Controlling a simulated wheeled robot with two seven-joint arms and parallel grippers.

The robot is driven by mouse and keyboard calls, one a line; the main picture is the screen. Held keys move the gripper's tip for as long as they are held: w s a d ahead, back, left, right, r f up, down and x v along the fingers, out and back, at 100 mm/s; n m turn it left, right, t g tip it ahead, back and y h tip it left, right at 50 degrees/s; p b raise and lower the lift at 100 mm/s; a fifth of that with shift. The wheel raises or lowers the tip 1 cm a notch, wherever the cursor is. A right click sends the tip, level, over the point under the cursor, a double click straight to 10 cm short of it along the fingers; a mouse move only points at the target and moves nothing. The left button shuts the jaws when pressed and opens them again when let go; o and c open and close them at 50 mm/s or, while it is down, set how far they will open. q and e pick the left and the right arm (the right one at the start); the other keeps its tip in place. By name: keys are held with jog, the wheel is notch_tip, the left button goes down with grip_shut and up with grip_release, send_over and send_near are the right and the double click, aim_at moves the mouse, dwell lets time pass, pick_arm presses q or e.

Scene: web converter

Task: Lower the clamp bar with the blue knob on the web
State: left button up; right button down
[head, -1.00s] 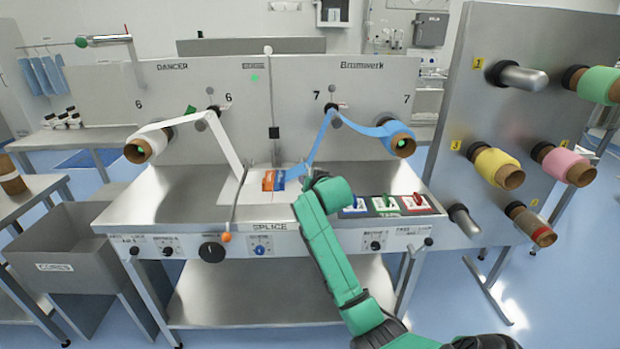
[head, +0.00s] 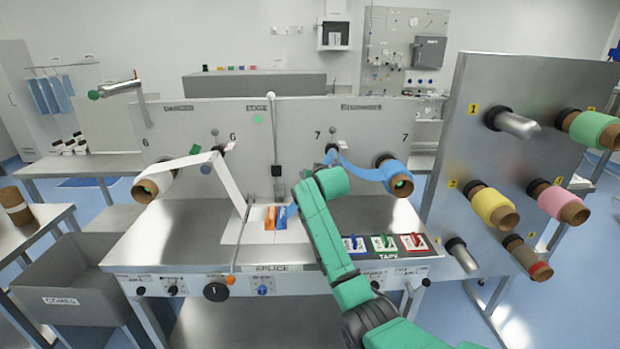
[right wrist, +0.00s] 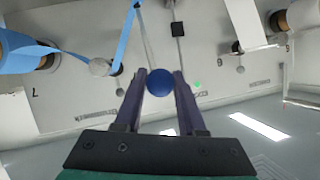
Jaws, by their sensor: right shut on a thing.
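My right gripper (right wrist: 160,76) is shut on the round blue knob (right wrist: 159,82), which sits between its two dark fingers in the right wrist view. In the head view my green right arm reaches to the splice table (head: 180,240) and hides the gripper, the blue knob and most of its bar. The white web (head: 228,184) comes down from the left roll to the splice plate. The blue web (head: 352,172) runs from the right roll down behind my arm. A thin bar with an orange knob (head: 230,279) lies to the left, over the front edge. My left gripper is out of view.
An orange block (head: 270,218) and a blue block (head: 281,218) sit on the splice plate, left of my arm. A tape tray (head: 428,252) lies to the right. A panel with several rolls (head: 480,130) stands at right. The table's left part is clear.

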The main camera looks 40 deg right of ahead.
jog(key=shift+r, duration=0.1)
jog(key=c, duration=0.5)
grip_release()
jog(key=shift+s+a, duration=0.1)
jog(key=shift+s, duration=0.1)
jog(key=b+v, duration=0.4)
jog(key=v, duration=1)
jog(key=shift+b, duration=0.35)
